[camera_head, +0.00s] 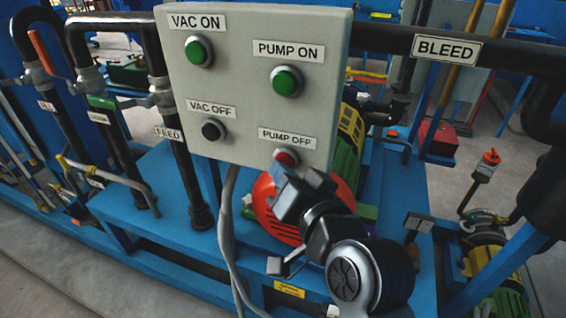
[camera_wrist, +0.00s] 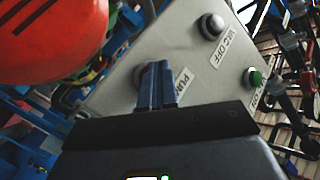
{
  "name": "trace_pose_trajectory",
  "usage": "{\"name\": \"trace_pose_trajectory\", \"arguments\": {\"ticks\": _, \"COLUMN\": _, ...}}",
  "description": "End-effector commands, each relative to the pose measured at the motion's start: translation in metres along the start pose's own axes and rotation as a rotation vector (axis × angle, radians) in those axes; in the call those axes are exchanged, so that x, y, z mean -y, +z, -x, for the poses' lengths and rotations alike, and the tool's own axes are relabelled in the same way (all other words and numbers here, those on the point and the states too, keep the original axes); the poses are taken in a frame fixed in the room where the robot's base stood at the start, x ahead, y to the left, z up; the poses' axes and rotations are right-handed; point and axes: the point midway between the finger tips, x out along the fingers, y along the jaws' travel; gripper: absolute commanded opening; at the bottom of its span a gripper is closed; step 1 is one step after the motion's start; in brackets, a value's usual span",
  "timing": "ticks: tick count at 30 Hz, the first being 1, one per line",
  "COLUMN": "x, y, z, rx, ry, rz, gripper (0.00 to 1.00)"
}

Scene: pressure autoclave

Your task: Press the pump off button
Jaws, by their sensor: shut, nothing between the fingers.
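The pump off button (camera_head: 286,157) is a red round button under the "PUMP OFF" label on the lower right of a grey control panel (camera_head: 235,105). My gripper (camera_head: 283,172) is shut and empty, its tips right at the button from below. In the wrist view my shut fingers (camera_wrist: 158,85) overlap the button (camera_wrist: 148,75) and hide most of it. I cannot tell whether the tips touch it or whether it is pushed in.
The panel also has a green VAC ON button (camera_head: 198,51), a green PUMP ON button (camera_head: 287,81) and a black VAC OFF button (camera_head: 213,130). A red round motor cover (camera_head: 268,205) sits just below the panel. Dark pipes (camera_head: 180,150) stand at left.

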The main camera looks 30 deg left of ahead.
Motion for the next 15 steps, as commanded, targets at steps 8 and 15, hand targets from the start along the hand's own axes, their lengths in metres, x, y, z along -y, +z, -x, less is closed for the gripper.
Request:
{"name": "trace_pose_trajectory", "arguments": {"ticks": 8, "x": 0.0, "y": -0.0003, "z": 0.0004, "rx": -0.001, "ry": 0.001, "rz": 0.0, "gripper": 0.0}}
{"name": "trace_pose_trajectory", "arguments": {"ticks": 15, "x": 0.0052, "y": 0.0032, "z": 0.0069, "rx": -0.001, "ry": 0.001, "rz": 0.002, "gripper": 0.0}}
